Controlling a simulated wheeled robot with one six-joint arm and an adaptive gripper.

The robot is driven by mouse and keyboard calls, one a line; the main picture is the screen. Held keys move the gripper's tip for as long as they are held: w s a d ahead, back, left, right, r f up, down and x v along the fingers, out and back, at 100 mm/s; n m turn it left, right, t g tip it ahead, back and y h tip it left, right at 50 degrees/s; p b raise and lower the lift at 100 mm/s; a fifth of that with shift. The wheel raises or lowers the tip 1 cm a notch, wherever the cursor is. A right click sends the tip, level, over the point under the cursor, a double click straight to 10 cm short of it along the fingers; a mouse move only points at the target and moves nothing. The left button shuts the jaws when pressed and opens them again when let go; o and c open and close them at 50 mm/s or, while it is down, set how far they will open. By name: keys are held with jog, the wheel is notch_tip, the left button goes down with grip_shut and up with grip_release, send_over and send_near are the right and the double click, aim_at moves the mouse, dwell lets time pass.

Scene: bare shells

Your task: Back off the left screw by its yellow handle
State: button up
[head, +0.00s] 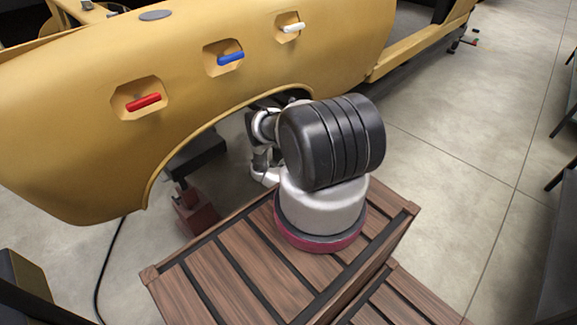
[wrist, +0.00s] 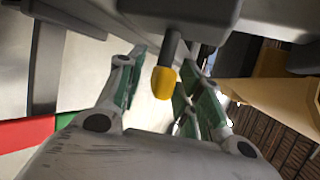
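The yellow handle (wrist: 163,83) shows in the wrist view as a rounded tip on a dark grey rod that comes down from a grey part above. My gripper (wrist: 166,72) is open, with one green-padded finger to the left of the handle and the other to the right. Clear gaps show beside the handle, and I see no finger touching it. In the head view the handle, the screw and my gripper are hidden behind the yellow fender and my arm. Only one yellow handle shows.
In the head view the yellow car shell (head: 235,85) carries a red handle (head: 144,102), a blue handle (head: 230,58) and a white handle (head: 293,28). A dark red stand (head: 194,211) is under the wheel arch. Free floor (head: 475,150) lies to the right.

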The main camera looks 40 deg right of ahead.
jog(key=s+a+r, duration=0.1)
jog(key=s+a, duration=0.3)
jog(key=a, duration=0.3)
jog(key=s+a+r, duration=0.1)
jog(key=s+a, duration=0.3)
jog(key=a, duration=0.3)
jog(key=shift+a, duration=0.2)
